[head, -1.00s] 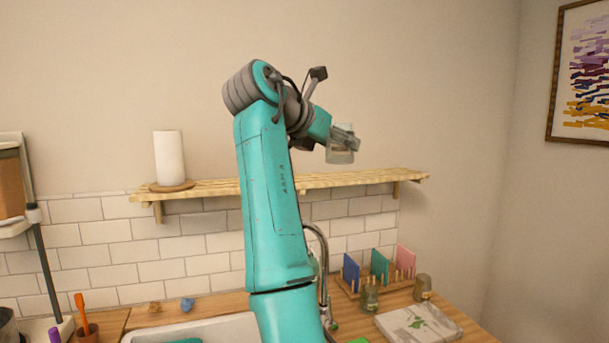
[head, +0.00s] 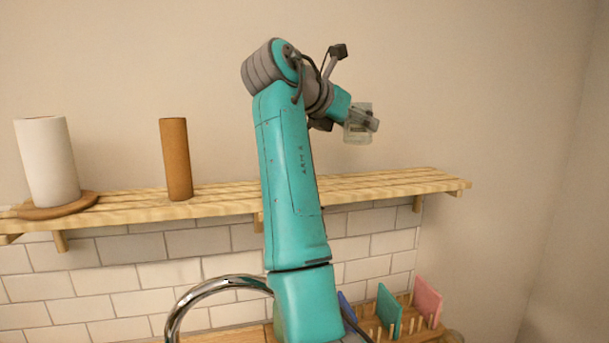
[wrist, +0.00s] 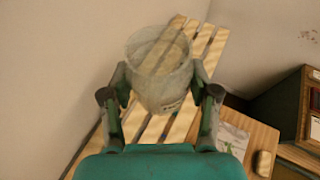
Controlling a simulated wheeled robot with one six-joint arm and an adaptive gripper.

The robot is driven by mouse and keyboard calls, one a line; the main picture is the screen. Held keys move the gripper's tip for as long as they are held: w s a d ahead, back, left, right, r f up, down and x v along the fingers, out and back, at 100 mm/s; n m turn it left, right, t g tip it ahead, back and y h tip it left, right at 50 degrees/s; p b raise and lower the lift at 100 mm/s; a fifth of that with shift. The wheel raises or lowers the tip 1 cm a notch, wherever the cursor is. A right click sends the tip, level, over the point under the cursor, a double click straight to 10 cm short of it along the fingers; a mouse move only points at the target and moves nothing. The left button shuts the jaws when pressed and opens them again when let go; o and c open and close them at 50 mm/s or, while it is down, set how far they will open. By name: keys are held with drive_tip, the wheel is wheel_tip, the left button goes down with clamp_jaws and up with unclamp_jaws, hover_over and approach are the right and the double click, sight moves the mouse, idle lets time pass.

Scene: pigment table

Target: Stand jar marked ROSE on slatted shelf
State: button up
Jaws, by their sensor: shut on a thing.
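My gripper (wrist: 160,104) is shut on a clear glass jar (wrist: 158,70), one finger on each side of it. The jar has a small dark label mark low on its side, too small to read. In the head view the jar (head: 354,136) is held in the air above the right part of the slatted wooden shelf (head: 420,183). In the wrist view the shelf's slats (wrist: 205,45) run beneath and beyond the jar, with a gap between in the head view.
On the shelf's left stand a white paper roll (head: 48,160) on a round wooden base and a brown cylinder (head: 176,158). The right part of the shelf looks bare. Below are a chrome faucet (head: 200,292) and a rack with coloured panels (head: 390,310).

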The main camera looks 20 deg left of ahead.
wheel_tip(320, 180, down, 9)
drive_tip(key=shift+s+r, duration=0.1)
idle(0.4)
drive_tip(key=shift+f, duration=0.2)
drive_tip(key=o, duration=1.2)
drive_tip(key=shift+r, duration=0.2)
drive_tip(key=v, duration=1.2)
